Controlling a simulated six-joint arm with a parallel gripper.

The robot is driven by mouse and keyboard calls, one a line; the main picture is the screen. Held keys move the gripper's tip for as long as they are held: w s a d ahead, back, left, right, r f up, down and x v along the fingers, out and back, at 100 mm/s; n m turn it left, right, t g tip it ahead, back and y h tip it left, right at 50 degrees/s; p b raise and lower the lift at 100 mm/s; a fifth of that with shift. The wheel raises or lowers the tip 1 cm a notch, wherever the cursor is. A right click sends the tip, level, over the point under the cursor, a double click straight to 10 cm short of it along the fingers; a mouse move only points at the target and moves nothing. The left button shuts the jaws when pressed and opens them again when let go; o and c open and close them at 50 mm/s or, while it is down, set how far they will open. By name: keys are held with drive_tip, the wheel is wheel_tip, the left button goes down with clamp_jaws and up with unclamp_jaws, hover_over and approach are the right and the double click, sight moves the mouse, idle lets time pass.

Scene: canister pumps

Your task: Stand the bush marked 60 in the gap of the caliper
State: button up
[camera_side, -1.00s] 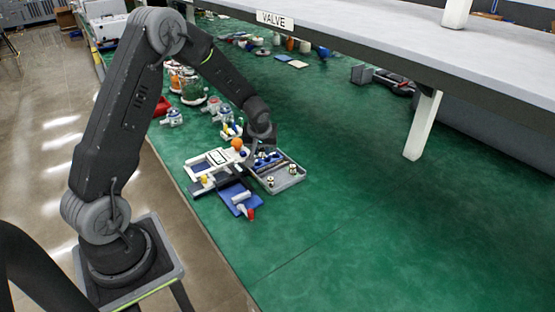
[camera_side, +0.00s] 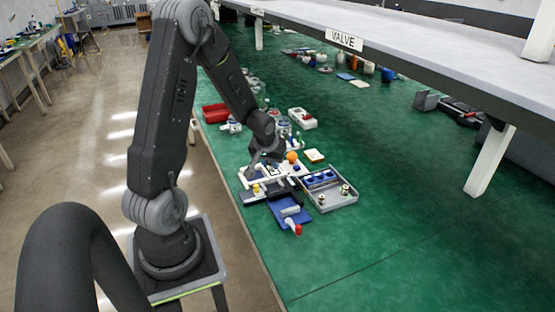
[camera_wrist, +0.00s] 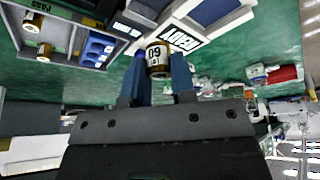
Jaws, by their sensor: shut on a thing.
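My gripper (camera_wrist: 161,78) is shut on the bush marked 60 (camera_wrist: 158,57), a brown cylinder with a white label band, held between two blue fingers. In the wrist view the marking is upside down. In the side view my gripper (camera_side: 260,163) is over the white-framed caliper (camera_side: 248,182), left of the grey tray. The caliper's white frame with a READY label (camera_wrist: 182,39) shows beyond the bush in the wrist view. The bush is too small to make out in the side view, and I cannot tell the caliper's gap clearly.
The grey tray (camera_side: 331,207) holds a blue block with sockets (camera_side: 320,179) and two small bushes. A blue pad (camera_side: 283,206) with a white and red part lies in front. An orange ball (camera_side: 292,156) is behind the caliper.

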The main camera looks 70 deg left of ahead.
drive_tip(key=shift+f, duration=3.85)
drive_tip(key=shift+s+d, duration=0.1)
clamp_jaws()
